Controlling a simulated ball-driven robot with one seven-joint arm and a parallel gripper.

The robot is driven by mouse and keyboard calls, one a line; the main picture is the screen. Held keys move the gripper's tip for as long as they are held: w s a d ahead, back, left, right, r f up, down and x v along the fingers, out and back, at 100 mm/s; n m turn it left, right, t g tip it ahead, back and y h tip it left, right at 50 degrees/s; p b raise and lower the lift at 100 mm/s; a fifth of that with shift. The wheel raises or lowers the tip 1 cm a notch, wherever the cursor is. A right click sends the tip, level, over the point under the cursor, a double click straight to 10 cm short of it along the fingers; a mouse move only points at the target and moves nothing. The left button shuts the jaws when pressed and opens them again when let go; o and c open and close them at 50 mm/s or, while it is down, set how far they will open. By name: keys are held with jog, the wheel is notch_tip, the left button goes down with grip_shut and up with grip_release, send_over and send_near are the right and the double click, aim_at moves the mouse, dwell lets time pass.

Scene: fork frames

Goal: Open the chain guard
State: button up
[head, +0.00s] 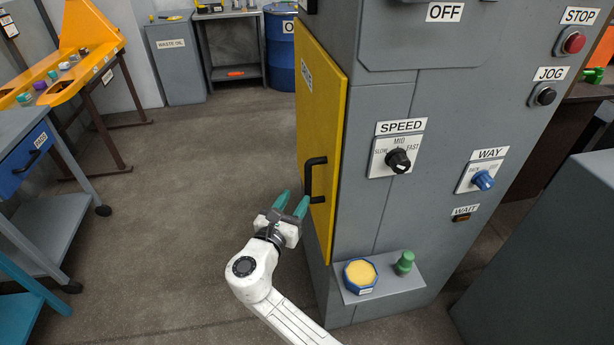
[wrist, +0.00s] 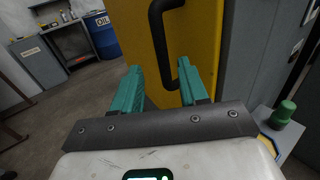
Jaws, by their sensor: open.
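The chain guard is a yellow door panel (head: 322,130) on the left face of the grey machine cabinet, lying against it as far as I can see. A black bar handle (head: 314,180) sits at its lower part. My gripper (head: 292,204) is open, with teal fingers just in front of and left of the handle. In the wrist view the handle (wrist: 158,45) is ahead of the fingers, and its lower end shows between the fingertips (wrist: 165,80). The fingers hold nothing. I cannot tell whether they touch the handle.
A small shelf (head: 405,283) with a blue-rimmed yellow pot (head: 360,276) and a green knob-like piece (head: 404,262) juts from the cabinet, right of my arm. A grey cart (head: 35,165) stands at the left. The floor (head: 190,190) between is clear.

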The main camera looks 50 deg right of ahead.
aim_at(307, 182)
jog(key=x, duration=0.9)
grip_shut()
dwell(0.4)
